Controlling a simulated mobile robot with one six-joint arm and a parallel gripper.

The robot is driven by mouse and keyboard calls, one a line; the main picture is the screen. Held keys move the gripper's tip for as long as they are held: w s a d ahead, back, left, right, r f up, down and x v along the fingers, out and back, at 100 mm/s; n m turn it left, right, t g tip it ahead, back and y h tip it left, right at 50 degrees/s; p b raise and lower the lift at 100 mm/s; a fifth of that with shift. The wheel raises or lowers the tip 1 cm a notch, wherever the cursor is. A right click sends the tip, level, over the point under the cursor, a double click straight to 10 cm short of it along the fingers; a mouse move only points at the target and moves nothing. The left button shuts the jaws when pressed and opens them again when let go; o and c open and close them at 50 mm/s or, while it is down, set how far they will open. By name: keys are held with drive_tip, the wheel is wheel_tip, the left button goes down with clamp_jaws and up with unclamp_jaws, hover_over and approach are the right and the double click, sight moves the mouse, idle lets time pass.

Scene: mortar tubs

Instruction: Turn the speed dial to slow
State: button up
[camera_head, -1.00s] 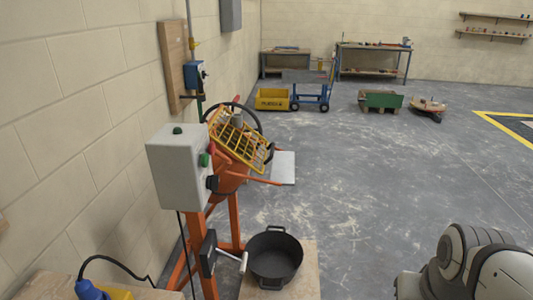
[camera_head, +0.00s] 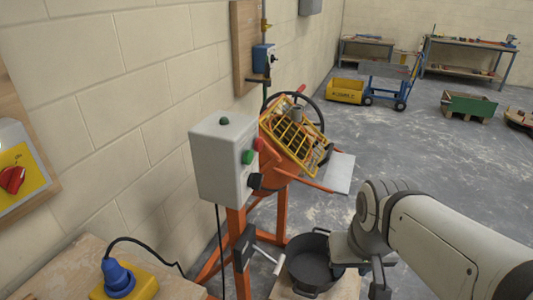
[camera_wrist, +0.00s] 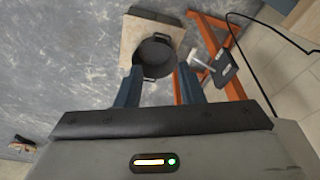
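The grey control box (camera_head: 222,160) of the orange mixer stands left of centre in the head view. On its right-hand face are a red button (camera_head: 258,144), a green button (camera_head: 247,157) and a black knob (camera_head: 254,181), which looks like the speed dial. Its markings and pointer are too small to read. My gripper (camera_wrist: 159,84) is open and empty in the wrist view, its fingers apart with the black tub (camera_wrist: 155,56) visible beyond them. In the head view my arm reaches in from the right, with the gripper low, right of and below the box.
The black tub (camera_head: 312,262) stands on a board below the mixer drum (camera_head: 290,140). A red rotary switch (camera_head: 12,179) on a yellow plate is on the left wall. A blue plug (camera_head: 118,279) sits on a wooden bench.

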sight(261, 181)
drive_tip(key=w+a+m+g+y+p, duration=0.2)
drive_tip(key=w+a+m+y, duration=0.1)
drive_tip(key=a+m+y, duration=0.25)
drive_tip(key=w+a+m+g+y+p, duration=0.3)
drive_tip(key=w+a+m+y, duration=0.1)
drive_tip(key=a+m, duration=0.25)
drive_tip(key=w+d+f+m+t+y+p, duration=0.15)
drive_tip(key=w+m+t+y+p, duration=0.25)
drive_tip(key=w+m+t+y, duration=0.9)
drive_tip(key=w+a+m+g+h, duration=0.2)
drive_tip(key=w+a, duration=0.1)
drive_tip(key=w+a+m+g+h+p, duration=0.1)
drive_tip(key=w+a+m+g+h, duration=0.1)
drive_tip(key=w+a+h, duration=0.1)
drive_tip(key=shift+w+a+r+h, duration=0.1)
drive_tip(key=shift+a+r+h, duration=0.1)
drive_tip(key=shift+a+h, duration=0.1)
drive_tip(key=shift+c, duration=0.3)
